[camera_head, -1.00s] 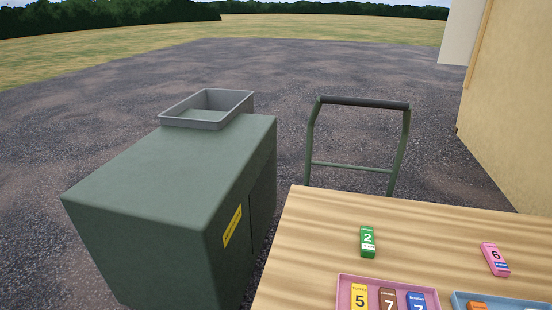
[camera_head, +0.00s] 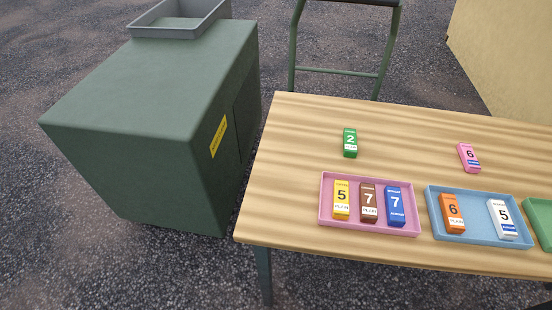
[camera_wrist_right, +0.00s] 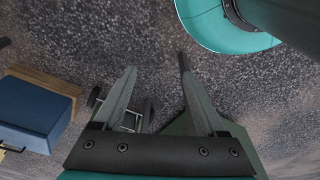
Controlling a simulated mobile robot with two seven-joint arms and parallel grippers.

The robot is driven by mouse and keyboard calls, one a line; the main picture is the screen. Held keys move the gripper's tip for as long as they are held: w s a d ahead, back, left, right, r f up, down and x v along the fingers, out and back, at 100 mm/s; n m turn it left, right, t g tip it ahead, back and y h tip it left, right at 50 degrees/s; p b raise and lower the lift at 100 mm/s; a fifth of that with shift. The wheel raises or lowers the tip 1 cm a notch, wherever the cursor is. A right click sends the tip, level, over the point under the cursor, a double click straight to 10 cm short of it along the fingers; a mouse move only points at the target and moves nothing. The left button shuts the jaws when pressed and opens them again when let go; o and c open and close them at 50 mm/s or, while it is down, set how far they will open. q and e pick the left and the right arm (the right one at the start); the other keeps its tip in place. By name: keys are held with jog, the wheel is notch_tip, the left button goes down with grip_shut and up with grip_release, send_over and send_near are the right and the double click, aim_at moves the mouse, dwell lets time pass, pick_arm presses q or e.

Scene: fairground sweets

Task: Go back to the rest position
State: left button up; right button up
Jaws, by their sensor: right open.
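My right gripper (camera_wrist_right: 157,80) shows in the right wrist view with its two fingers apart and nothing between them. Grey ground lies behind the fingers. Neither gripper shows in the head view, and my left gripper is in no frame. On the wooden table (camera_head: 290,235), a pink tray (camera_head: 327,205) holds a yellow 5 box (camera_head: 341,200), a brown 7 box (camera_head: 368,203) and a blue 7 box (camera_head: 395,206). A blue tray (camera_head: 475,229) holds an orange 6 box (camera_head: 452,213) and a white 5 box (camera_head: 502,218). A green 2 box (camera_head: 350,143) and a pink 6 box (camera_head: 468,157) lie behind the trays.
A green cabinet (camera_head: 150,110) with a grey open bin (camera_head: 165,31) on top stands left of the table. A green metal handle frame (camera_head: 338,71) stands behind the table. A green tray (camera_head: 541,224) is cut off at the right edge. The wrist view shows a blue box-like unit (camera_wrist_right: 30,112).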

jog(key=s+d+f+g, duration=0.1)
jog(key=s+d+f, duration=0.1)
jog(key=s+f, duration=0.6)
jog(key=s, duration=0.3)
jog(key=shift+s, duration=0.2)
